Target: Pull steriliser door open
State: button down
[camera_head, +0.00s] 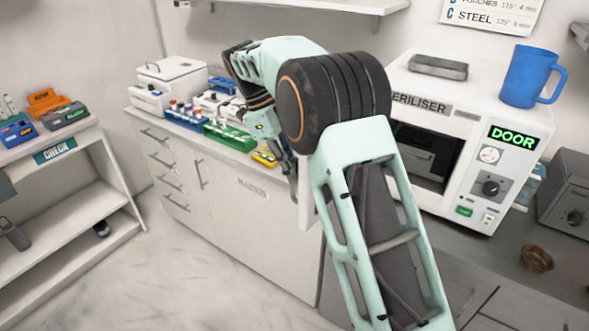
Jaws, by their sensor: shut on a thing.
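The white steriliser (476,207) stands on the counter at right, with a STERILISER label and a lit green DOOR display (514,137). Its dark front opening shows, partly behind my arm. A pale panel, seemingly the steriliser door (305,197), stands out from the left side of the front, swung open towards me. My arm hides most of it and its hinge side. My gripper (292,184) points down at the panel's outer left edge and is shut on it, seemingly at the handle. The fingertips are small and partly hidden.
A blue mug (529,76) and a grey tray (438,67) sit on top of the steriliser. Coloured racks (230,135) and white boxes stand on the left counter. A CHECK shelf (55,151) is at far left. The floor between is clear.

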jog(key=c, duration=2)
grip_release()
jog(key=shift+v, duration=6)
jog(key=shift+s+d+r, duration=0.1)
jog(key=shift+d, duration=0.05)
